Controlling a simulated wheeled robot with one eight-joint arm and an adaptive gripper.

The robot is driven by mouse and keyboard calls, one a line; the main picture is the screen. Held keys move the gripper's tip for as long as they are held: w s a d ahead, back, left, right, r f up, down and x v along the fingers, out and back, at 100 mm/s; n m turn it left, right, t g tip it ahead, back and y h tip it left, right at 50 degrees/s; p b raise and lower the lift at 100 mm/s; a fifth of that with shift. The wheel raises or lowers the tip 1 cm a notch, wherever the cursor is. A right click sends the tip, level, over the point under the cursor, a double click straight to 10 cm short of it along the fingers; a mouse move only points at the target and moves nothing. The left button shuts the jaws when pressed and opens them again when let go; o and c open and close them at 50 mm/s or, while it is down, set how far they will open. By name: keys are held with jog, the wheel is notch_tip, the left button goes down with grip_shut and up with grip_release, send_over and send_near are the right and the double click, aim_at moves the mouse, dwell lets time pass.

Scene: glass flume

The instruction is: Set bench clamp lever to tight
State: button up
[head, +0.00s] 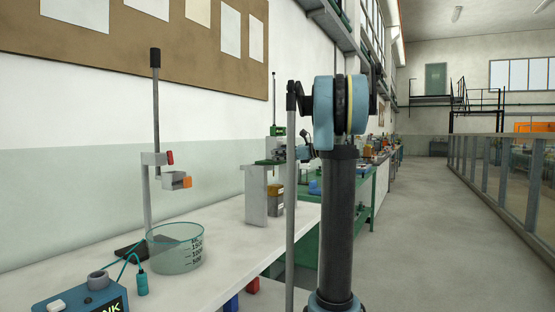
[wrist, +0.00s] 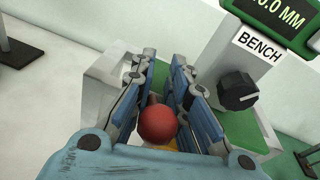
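In the wrist view, my gripper (wrist: 163,65) has its two blue-and-black fingers spread on the left and right. A round red knob (wrist: 157,124) is between the fingers, close to the palm, with a gap on each side. It looks like the ball end of a lever; its shaft, any tight marking and the lever's angle are hidden. A black dial (wrist: 238,91) sits right of the fingers under a white BENCH label (wrist: 257,46).
A green-framed display (wrist: 277,16) stands beyond the dial. In the head view, a graduated clear beaker (head: 175,250), a stand with a rod (head: 154,120) and a blue box (head: 82,300) are on the white bench (head: 215,272). The floor aisle to the right is clear.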

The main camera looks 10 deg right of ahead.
jog(key=shift+o, duration=0.7)
jog(key=shift+s, duration=0.1)
jog(key=v, duration=1.1)
jog(key=shift+s+d, duration=0.15)
jog(key=shift+d, duration=0.25)
jog(key=shift+f, duration=0.1)
jog(key=shift+c, duration=0.6)
